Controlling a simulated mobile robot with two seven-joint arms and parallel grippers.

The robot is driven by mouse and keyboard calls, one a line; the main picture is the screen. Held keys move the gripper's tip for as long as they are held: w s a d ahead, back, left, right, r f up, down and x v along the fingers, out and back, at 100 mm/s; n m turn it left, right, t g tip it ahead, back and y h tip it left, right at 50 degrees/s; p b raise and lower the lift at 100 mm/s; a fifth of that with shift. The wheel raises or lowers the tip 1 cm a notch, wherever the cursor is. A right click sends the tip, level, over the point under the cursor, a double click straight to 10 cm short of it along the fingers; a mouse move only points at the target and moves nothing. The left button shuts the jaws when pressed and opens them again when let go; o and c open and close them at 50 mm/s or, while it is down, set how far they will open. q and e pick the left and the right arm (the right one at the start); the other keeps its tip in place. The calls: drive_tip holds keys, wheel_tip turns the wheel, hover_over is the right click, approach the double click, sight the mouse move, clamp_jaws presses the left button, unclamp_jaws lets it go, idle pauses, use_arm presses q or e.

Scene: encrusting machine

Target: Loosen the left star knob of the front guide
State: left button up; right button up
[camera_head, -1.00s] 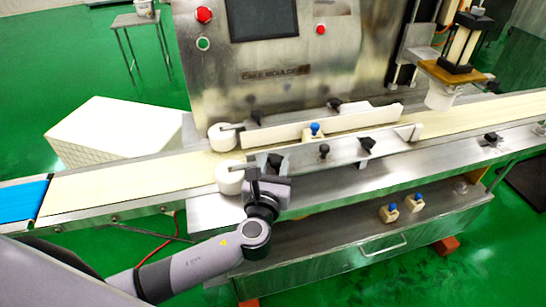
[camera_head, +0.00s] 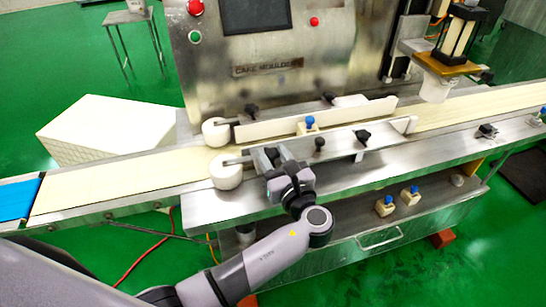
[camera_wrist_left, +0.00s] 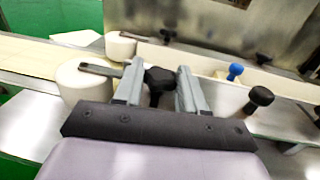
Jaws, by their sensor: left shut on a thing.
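The front guide (camera_head: 340,148) is a pale metal rail along the near side of the conveyor belt. Its left star knob is black and shows in the left wrist view (camera_wrist_left: 158,78) between my two grey fingers. In the head view my left gripper (camera_head: 271,157) is at the guide's left part and largely hides this knob. The gripper is shut on the knob. A round black knob (camera_head: 320,144) and the right star knob (camera_head: 362,136) stand farther right on the guide. My right gripper is not in view.
White rollers (camera_head: 226,172) stand at the guides' left ends. The back guide (camera_head: 290,125) runs behind, and a small cream block with a blue knob (camera_head: 310,123) sits between the guides. The steel ledge (camera_head: 400,157) in front is mostly clear.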

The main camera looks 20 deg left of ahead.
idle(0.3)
use_arm(q)
drive_tip(key=o, duration=1.1)
drive_tip(key=shift+c, duration=0.2)
